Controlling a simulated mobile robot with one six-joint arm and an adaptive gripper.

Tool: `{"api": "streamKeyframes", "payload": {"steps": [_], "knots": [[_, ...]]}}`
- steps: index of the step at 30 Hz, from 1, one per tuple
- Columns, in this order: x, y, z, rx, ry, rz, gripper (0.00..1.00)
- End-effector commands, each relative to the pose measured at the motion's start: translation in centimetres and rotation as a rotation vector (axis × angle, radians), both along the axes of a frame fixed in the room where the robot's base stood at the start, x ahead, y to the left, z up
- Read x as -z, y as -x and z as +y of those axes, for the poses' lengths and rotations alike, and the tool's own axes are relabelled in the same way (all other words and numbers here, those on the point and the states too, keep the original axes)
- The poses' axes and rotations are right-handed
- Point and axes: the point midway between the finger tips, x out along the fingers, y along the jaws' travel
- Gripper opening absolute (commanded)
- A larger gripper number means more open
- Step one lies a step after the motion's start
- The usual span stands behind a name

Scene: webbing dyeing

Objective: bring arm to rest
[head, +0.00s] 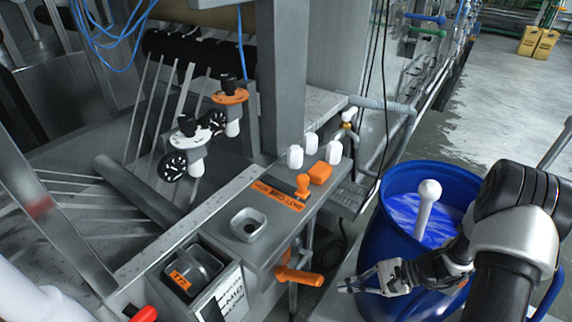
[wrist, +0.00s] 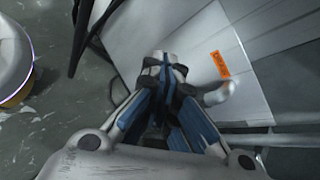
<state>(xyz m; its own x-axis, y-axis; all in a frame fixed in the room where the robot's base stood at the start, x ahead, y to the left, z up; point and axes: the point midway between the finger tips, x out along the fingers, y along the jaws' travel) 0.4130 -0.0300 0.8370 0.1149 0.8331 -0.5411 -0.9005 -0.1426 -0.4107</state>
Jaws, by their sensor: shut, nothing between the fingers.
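My gripper (head: 350,286) is in the head view at the lower right, in front of the blue barrel (head: 388,215). Its fingers point left, toward the bench with the orange labels. In the wrist view my gripper (wrist: 174,72) is in the middle, with its blue-sided fingers closed together and nothing held between them. My arm (head: 505,225) comes in from the right edge and bends down beside the barrel.
The barrel holds blue-white liquid and a white round-topped rod (head: 427,205). A steel bench (head: 215,225) carries white knobs, an orange block (head: 320,173) and a square cup (head: 247,224). An orange handle (head: 298,276) sticks out near my fingertips. Open floor (head: 480,110) lies behind the barrel.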

Motion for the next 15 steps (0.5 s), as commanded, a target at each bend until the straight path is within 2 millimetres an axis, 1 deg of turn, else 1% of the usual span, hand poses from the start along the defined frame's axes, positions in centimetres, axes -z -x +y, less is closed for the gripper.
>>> {"api": "streamKeyframes", "payload": {"steps": [1, 6, 8, 9, 12, 15], "knots": [[-2.6, 0.0, 0.5, -0.064, 0.047, -0.033, 0.00], [-9.2, 1.4, 2.0, -0.256, 0.197, -0.123, 0.00], [-11.4, 2.1, 2.5, -0.320, 0.253, -0.156, 0.00], [-12.7, 2.6, 2.8, -0.361, 0.292, -0.179, 0.00], [-15.9, 4.2, 3.5, -0.459, 0.389, -0.239, 0.00], [-18.7, 6.0, 4.1, -0.548, 0.490, -0.303, 0.00]]}}
